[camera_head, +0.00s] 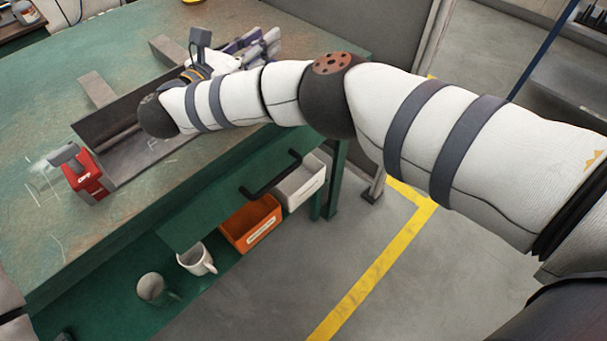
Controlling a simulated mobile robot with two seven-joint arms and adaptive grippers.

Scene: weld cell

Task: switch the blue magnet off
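My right arm reaches in from the right across the bench, and its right gripper (257,45) is at the bench's far side. The gripper is small and partly covered by its own wrist, so I cannot tell whether it is open or shut. A dark bluish-purple part (236,44) shows beside the fingers. It may be the blue magnet, but its lever and label cannot be made out. A red magnet (88,178) with a grey lever and a label that seems to read OFF stands at the near left end of a steel channel. My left gripper is out of view.
The steel channel (108,116) lies on the green bench (40,225), with grey bars (97,89) behind it. Below the bench are an orange bin (250,222), a grey bin (300,184) and a white mug (196,260).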

